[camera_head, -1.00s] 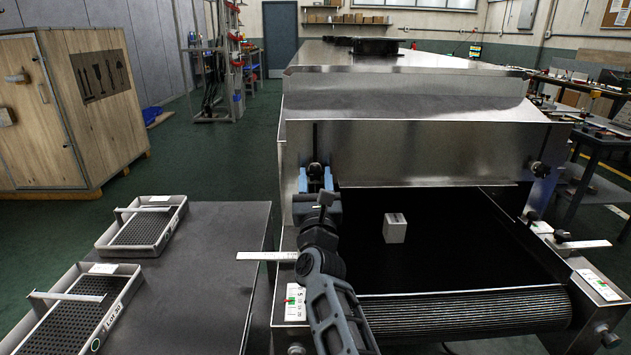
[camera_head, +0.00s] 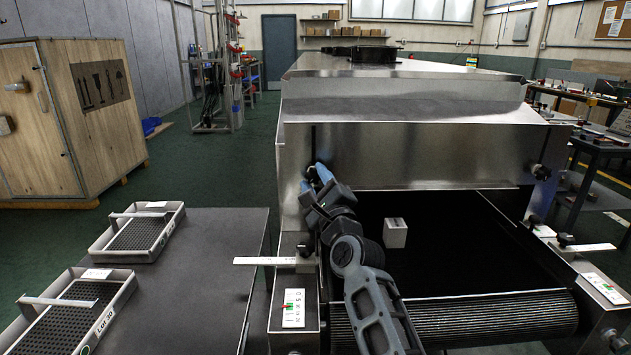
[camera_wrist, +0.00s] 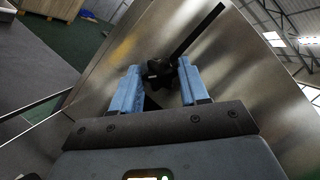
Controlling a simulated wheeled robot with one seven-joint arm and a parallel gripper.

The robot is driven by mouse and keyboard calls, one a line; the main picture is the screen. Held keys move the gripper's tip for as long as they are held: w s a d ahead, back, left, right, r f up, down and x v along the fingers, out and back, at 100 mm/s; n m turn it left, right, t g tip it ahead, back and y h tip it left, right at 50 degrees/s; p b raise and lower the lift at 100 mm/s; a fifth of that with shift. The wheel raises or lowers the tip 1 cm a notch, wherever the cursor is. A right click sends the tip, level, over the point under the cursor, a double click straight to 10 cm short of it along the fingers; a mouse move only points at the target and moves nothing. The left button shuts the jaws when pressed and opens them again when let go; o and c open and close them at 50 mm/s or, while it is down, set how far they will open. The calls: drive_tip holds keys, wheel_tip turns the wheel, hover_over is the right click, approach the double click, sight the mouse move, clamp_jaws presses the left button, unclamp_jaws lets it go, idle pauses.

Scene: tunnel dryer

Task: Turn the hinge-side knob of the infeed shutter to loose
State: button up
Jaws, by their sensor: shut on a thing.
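The shutter (camera_head: 430,155) is a shiny metal plate across the front of the tunnel dryer, above the dark belt. Its left dark knob (camera_wrist: 158,68) sits at the lower end of a dark slot in the plate, between my blue fingers in the wrist view. My gripper (camera_head: 317,180) is shut on this knob and rolled over to one side. In the head view the fingers and wrist largely hide it. The matching right knob (camera_head: 540,172) is in full view at the plate's right end. No label shows which one is on the hinge side.
A pale block (camera_head: 395,233) stands on the belt, right of my arm. A ruler strip (camera_head: 262,261) juts out over the left side rail. Two perforated trays (camera_head: 140,232) lie on the grey table (camera_head: 205,290) at left. A wooden crate (camera_head: 75,120) stands behind them.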

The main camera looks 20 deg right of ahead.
drive_tip(key=n+p, duration=0.1)
drive_tip(key=n+g+y+p, duration=0.1)
drive_tip(key=n, duration=0.1)
drive_tip(key=n+p, duration=0.1)
drive_tip(key=n, duration=0.1)
drive_tip(key=shift+r+g, duration=0.3)
drive_tip(key=n+g+p, duration=0.1)
drive_tip(key=n+p, duration=0.3)
drive_tip(key=p, duration=0.1)
drive_tip(key=shift+r+n+g, duration=0.15)
drive_tip(key=shift+n+g, duration=0.15)
drive_tip(key=shift+g, duration=0.1)
drive_tip(key=n+g+p, duration=0.1)
drive_tip(key=n+p, duration=0.2)
drive_tip(key=p, duration=0.1)
drive_tip(key=shift+g+p, duration=0.3)
drive_tip(key=shift+n+g+h+p, duration=0.3)
drive_tip(key=shift+n+h+p, duration=0.2)
drive_tip(key=shift+n+p, duration=0.45)
drive_tip(key=shift+f+n, duration=0.2)
drive_tip(key=shift+n, duration=0.05)
drive_tip(key=o, duration=1)
